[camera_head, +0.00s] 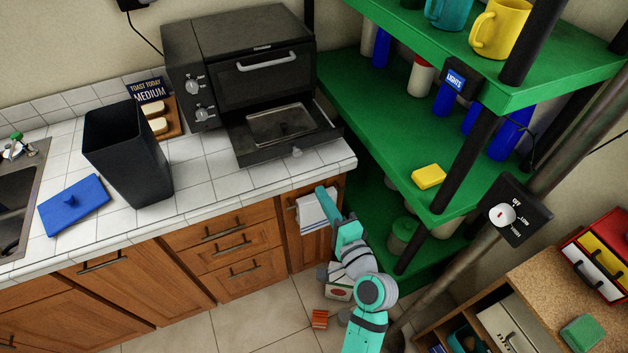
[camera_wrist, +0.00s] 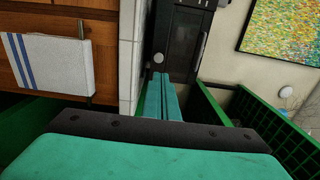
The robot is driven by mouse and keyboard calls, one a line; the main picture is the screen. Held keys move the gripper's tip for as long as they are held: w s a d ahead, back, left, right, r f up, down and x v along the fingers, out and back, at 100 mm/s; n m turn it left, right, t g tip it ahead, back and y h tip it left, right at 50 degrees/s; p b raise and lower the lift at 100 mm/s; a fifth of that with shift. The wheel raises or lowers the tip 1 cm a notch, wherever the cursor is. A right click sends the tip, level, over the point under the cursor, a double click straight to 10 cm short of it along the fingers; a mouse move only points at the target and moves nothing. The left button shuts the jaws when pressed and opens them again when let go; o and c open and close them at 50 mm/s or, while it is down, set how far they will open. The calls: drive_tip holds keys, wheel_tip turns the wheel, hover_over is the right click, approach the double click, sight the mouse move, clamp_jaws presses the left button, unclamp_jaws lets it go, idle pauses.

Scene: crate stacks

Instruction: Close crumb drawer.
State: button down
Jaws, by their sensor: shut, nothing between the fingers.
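The crumb drawer (camera_head: 285,137) is a dark tray pulled out from under the black toaster oven (camera_head: 240,60). Its front has a small round pale knob (camera_head: 297,152) and overhangs close to the counter's right edge. My gripper (camera_head: 321,190), with teal fingers, is below and right of the drawer front, in front of the counter edge. In the wrist view my gripper (camera_wrist: 161,75) has its two fingers together, with nothing between them and apart from the knob.
A striped towel (camera_head: 314,211) hangs on the cabinet beside my gripper. Green shelves (camera_head: 390,130) stand close on the right, with a yellow block (camera_head: 428,176). A black bin (camera_head: 125,150) and blue lid (camera_head: 73,205) are on the tiled counter (camera_head: 210,170).

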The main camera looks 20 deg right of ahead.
sight(298, 154)
drive_tip(key=w, duration=1.3)
drive_tip(key=shift+a, duration=0.25)
drive_tip(key=shift+w+a, duration=0.1)
drive_tip(key=shift+w, duration=2.15)
drive_tip(key=shift+s, duration=0.15)
